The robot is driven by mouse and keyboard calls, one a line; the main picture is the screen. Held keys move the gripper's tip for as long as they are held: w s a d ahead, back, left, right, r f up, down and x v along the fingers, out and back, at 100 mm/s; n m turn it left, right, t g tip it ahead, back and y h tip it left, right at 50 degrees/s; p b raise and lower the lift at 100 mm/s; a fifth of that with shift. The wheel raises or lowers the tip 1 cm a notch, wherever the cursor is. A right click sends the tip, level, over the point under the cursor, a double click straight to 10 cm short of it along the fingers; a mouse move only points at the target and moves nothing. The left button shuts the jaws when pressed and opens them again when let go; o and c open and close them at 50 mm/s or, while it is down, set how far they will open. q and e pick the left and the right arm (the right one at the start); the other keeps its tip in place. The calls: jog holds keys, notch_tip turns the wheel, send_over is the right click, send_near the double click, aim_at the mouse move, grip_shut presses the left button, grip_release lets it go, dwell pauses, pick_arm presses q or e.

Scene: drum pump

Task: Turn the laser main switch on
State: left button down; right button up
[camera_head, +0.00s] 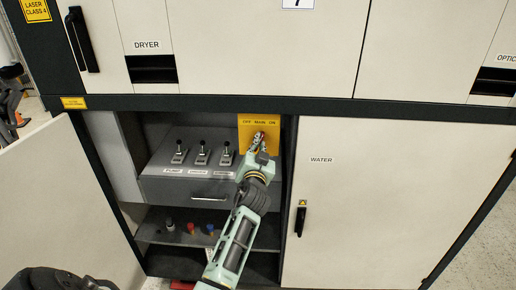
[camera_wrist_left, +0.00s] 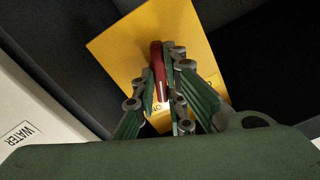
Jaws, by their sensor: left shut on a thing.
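The laser main switch has a yellow plate (camera_head: 244,124) at the upper right of the open cabinet bay, lettered "OFF MAIN ON". In the left wrist view the plate (camera_wrist_left: 120,48) lies tilted, and a red switch handle (camera_wrist_left: 157,58) stands in front of it. My left gripper (camera_head: 260,143) is at the plate. In the left wrist view its fingers (camera_wrist_left: 163,88) are closed on both sides of the red handle. The fingers hide part of the handle and most of the lettering, so I cannot tell the switch position.
Three black-knobbed levers (camera_head: 203,153) stand on a grey drawer unit left of the switch. A shelf (camera_head: 155,236) below holds small coloured items. The closed WATER door (camera_head: 365,205) is on the right. An open door panel (camera_head: 70,205) stands on the left.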

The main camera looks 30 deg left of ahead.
pick_arm(q)
jog(key=m, duration=0.4)
jog(key=shift+r, duration=0.1)
jog(key=shift+m, duration=0.3)
dwell(0.4)
jog(key=c, duration=1.8)
grip_release()
jog(key=v, duration=1.2)
